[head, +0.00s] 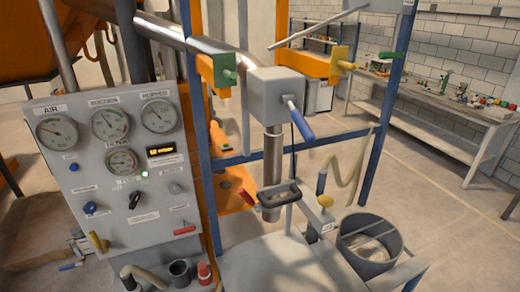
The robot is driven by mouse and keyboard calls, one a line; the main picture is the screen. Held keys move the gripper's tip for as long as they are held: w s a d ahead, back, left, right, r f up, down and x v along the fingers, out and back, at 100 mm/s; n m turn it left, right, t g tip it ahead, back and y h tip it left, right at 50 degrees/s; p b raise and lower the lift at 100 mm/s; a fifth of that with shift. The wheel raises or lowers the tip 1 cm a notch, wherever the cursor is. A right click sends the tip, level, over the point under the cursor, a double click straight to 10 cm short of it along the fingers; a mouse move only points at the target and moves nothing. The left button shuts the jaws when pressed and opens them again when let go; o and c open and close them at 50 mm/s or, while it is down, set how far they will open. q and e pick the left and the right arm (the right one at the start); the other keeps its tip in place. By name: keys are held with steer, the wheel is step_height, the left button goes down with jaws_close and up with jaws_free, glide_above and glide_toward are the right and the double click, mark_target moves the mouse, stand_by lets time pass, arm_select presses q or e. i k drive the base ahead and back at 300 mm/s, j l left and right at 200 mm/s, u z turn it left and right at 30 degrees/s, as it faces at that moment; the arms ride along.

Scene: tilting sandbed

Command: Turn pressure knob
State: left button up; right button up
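A grey control panel (62,192) stands at the left, facing me and slightly tilted in the picture. It carries several round gauges, including the one under the AIR label (57,132). Lower down are a blue knob (90,208), a black knob (134,199) and a grey knob (174,188). A small blue knob (73,167) sits higher at the left. The small labels are too blurred to tell which is the pressure knob. Neither of my grippers shows in the head view, and nothing is seen touching the panel.
A blue frame post (193,110) stands right beside the panel. A grey box with a blue-handled lever (301,121) juts out at the centre. A red lever (184,229) and a yellow lever (96,241) stick out low on the panel. A grey bucket (346,237) stands at the lower right.

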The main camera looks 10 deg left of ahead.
mark_target(90, 208)
steer(key=u, duration=1.35)
